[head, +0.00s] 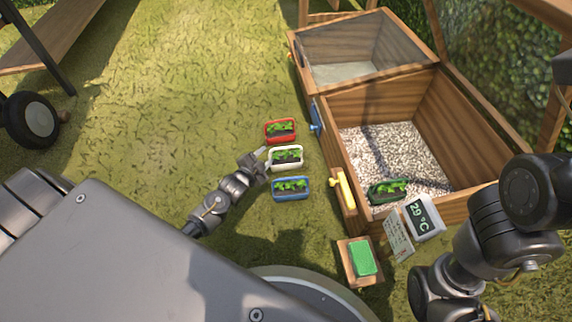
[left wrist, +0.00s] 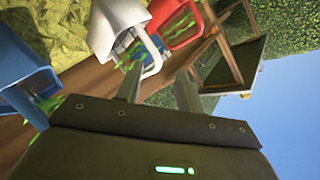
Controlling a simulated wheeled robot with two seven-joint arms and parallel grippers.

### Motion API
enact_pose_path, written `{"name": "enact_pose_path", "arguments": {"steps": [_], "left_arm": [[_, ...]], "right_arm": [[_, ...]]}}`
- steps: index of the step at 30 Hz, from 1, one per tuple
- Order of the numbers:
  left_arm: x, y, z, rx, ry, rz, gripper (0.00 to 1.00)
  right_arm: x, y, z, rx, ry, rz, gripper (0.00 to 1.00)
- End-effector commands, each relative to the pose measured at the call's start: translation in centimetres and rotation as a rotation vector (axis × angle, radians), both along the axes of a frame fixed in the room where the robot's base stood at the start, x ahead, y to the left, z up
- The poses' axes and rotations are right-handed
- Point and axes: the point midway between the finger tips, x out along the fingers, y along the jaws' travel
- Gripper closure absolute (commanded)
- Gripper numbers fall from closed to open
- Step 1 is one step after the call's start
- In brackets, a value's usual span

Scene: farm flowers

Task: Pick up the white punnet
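The white punnet (head: 286,164) holds green seedlings. It stands on the grass between a red punnet (head: 280,136) and a blue punnet (head: 291,195). My left gripper (head: 264,158) is at its left end. In the left wrist view the two fingers (left wrist: 160,88) are apart. The white punnet (left wrist: 112,28) shows just beyond them, its rim close to the fingertips. I cannot tell whether a finger touches it. My right arm comes in at the right, but its gripper is out of view.
The red punnet (left wrist: 178,15) and blue punnet (left wrist: 22,65) are close on either side. A wooden planter (head: 455,208) with pale gravel and a dark green punnet (head: 386,200) stands to the right. A stool with a green block (head: 363,257) is near.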

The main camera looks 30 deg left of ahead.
Motion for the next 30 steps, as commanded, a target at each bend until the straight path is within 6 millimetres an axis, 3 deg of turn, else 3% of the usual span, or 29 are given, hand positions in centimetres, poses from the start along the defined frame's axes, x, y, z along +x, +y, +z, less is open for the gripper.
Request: {"name": "enact_pose_path", "arguments": {"steps": [3, 11, 21, 30], "left_arm": [[1.4, 0.0, -0.7, 0.000, 0.000, 0.000, 0.62], [2.2, -0.2, -0.8, 0.000, 0.000, -0.001, 0.62], [6.0, -0.5, -2.3, 0.000, -0.001, -0.001, 0.62], [6.9, -0.5, -2.0, 0.001, 0.002, -0.002, 0.62]], "right_arm": [[-0.1, -0.1, -0.7, 0.007, -0.003, 0.003, 0.64], [-0.2, -0.1, -1.0, 0.011, -0.003, 0.004, 0.64], [0.0, -0.5, -5.2, 0.025, 0.001, 0.006, 0.64], [0.0, -0.6, -5.4, 0.030, 0.004, 0.005, 0.64]]}}
